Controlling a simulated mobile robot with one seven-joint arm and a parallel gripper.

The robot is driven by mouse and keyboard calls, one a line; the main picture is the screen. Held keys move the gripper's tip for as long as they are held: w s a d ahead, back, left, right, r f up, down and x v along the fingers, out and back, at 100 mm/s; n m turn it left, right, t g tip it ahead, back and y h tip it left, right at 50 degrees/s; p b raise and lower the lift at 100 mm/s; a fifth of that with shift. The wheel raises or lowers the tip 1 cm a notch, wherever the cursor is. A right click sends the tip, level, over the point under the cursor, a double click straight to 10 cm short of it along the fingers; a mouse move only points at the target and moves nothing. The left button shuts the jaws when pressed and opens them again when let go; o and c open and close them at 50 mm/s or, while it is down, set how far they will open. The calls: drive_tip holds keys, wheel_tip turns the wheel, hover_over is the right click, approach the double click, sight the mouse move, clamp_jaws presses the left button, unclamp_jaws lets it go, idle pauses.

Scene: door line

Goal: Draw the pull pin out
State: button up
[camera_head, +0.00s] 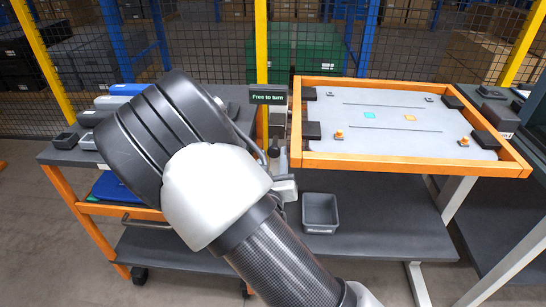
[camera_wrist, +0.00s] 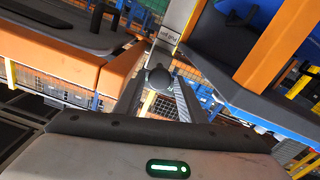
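The pull pin shows in the wrist view as a dark round knob (camera_wrist: 159,77) below a pale plate with a small upside-down label (camera_wrist: 169,36) that seems to read "pull pin". My gripper (camera_wrist: 162,82) points at the knob, with one finger on each side. The fingers stand apart, and a narrow gap seems to show at the right of the knob; contact is hard to judge. In the head view, my wrist and forearm cover most of the pin's area. A grey fixture (camera_head: 278,125) stands below a dark "Free to turn" sign (camera_head: 269,98).
An orange-framed tray (camera_head: 412,164) on a table lies at the right. A grey bin (camera_head: 320,213) sits on the lower shelf. A dark-topped cart (camera_head: 62,152) with several small boxes stands at the left. A mesh fence (camera_head: 230,50) with yellow posts runs behind.

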drive_tip(key=s+p, duration=0.6)
drive_tip(key=s, duration=1.1)
drive_tip(key=shift+s+a, duration=0.2)
drive_tip(key=shift+a, duration=0.1)
drive_tip(key=shift+w+p, duration=0.1)
drive_tip(key=shift+p, duration=0.2)
